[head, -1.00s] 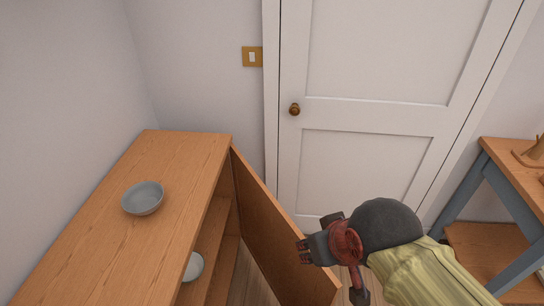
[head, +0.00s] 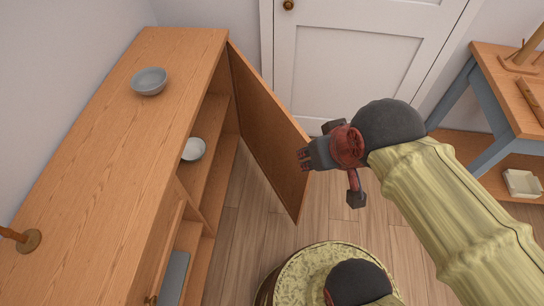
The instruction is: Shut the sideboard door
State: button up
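The wooden sideboard (head: 120,120) runs along the left side of the head view. Its far door (head: 265,125) stands wide open, hinged at the far end of the front and swung out over the floor. The shelves (head: 215,118) behind it show, with a white bowl (head: 194,149) on one of them. My gripper (head: 302,160) is by the free outer edge of the door, on its right side, pointing left. Contact with the door cannot be told.
A grey bowl (head: 150,81) stands on the sideboard top, with a wooden peg-like object (head: 24,239) nearer. A white room door (head: 350,60) is behind. A blue-legged table (head: 487,110) stands at right. Wooden floor (head: 240,215) is clear below the open door.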

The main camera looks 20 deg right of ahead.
aim_at(273, 137)
jog(key=l+u, duration=0.15)
jog(key=u, duration=1.4)
jog(key=l, duration=0.6)
jog(key=k+l, duration=0.15)
jog(key=l, duration=0.5)
jog(key=l+u, duration=0.1)
jog(key=l, duration=0.5)
jog(key=k+l, duration=0.15)
jog(key=l, duration=0.45)
jog(key=l+u, duration=0.1)
jog(key=l, duration=0.55)
jog(key=k+j+u, duration=0.2)
jog(key=j, duration=0.25)
jog(key=j+u, duration=0.2)
jog(key=j, duration=0.2)
